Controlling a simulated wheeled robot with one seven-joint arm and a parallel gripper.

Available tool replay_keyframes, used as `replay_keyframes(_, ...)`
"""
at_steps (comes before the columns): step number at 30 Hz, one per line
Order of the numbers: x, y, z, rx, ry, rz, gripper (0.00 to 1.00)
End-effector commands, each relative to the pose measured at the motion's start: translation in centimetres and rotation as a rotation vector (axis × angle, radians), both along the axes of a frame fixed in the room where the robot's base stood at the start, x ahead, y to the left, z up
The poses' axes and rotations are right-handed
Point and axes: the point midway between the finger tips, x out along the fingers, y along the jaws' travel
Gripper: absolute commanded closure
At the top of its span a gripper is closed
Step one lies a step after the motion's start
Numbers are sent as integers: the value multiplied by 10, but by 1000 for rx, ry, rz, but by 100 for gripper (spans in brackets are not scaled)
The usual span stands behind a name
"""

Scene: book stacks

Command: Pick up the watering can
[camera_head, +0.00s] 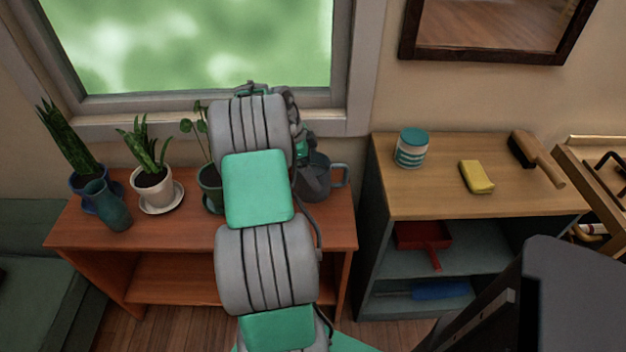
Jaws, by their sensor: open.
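The watering can (316,180) is dark grey, with a looped handle on its right side. It stands at the right end of the reddish wooden shelf unit's top (330,225), below the window. My arm hides its left part. My gripper (301,143) is mostly hidden behind my own arm links, close to the can's upper left in the picture. It is open. I cannot tell whether it touches the can, and its fingertips do not show clearly.
A potted snake plant (72,160), a teal vase (107,206), a white potted plant (152,185) and a dark green pot (209,188) share the shelf top. The right cabinet (440,195) carries a striped jar (411,148), yellow sponge (476,177) and brush (537,158).

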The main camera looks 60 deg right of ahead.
Motion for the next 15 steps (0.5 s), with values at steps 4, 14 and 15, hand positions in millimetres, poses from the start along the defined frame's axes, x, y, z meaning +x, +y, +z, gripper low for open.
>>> replay_keyframes(4,0,0,-2,-1,0,3,0)
replay_keyframes(14,1,0,-2,0,-1,6,20)
replay_keyframes(15,1,0,-2,0,-1,6,23)
